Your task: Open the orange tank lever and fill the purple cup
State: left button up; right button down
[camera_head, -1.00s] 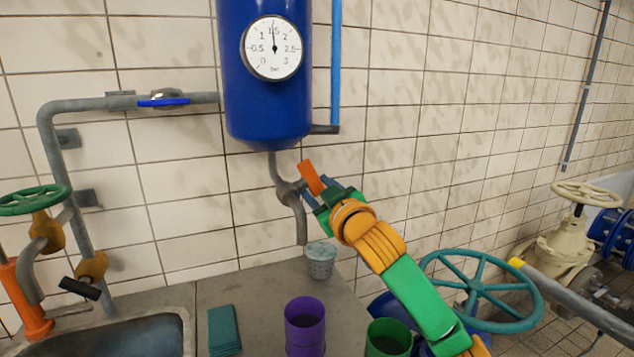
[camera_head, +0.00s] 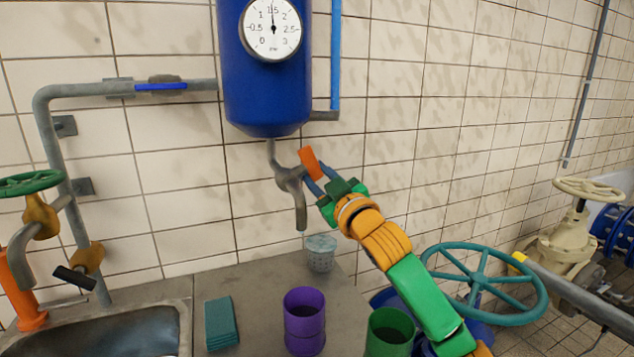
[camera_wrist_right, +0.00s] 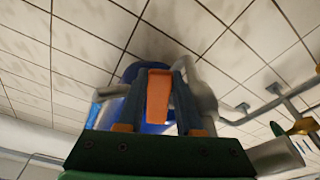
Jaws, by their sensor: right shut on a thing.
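The blue tank (camera_head: 265,90) hangs on the tiled wall with a grey outlet pipe and spout (camera_head: 299,212) below it. The orange tank lever (camera_head: 308,160) sticks up to the right from the outlet. My right gripper (camera_head: 317,175) is shut on this lever; in the right wrist view the lever (camera_wrist_right: 158,95) lies between its two blue fingers. The purple cup (camera_head: 304,325) stands upright on the grey counter, in front of the spout and not under it. Its inside looks dark, and I cannot tell what it holds. My left gripper is not in view.
A small grey cup (camera_head: 320,258) stands on the counter near the spout's end. A green cup (camera_head: 389,333) is right of the purple one, below my arm. A teal sponge-like block (camera_head: 221,323) and a sink (camera_head: 110,335) are at left. A teal handwheel (camera_head: 482,285) is at right.

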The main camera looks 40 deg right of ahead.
jog(key=c, duration=0.8)
grip_release()
jog(key=shift+c, duration=0.2)
jog(key=shift+s+f+b, duration=0.2)
jog(key=shift+s+b, duration=0.05)
jog(key=shift+b, duration=0.05)
jog(key=r+b+v, duration=0.1)
jog(key=b+v, duration=0.2)
jog(key=v, duration=0.3)
jog(key=shift+s+f, duration=0.25)
jog(key=shift+f, duration=0.15)
jog(key=shift+a, duration=0.1)
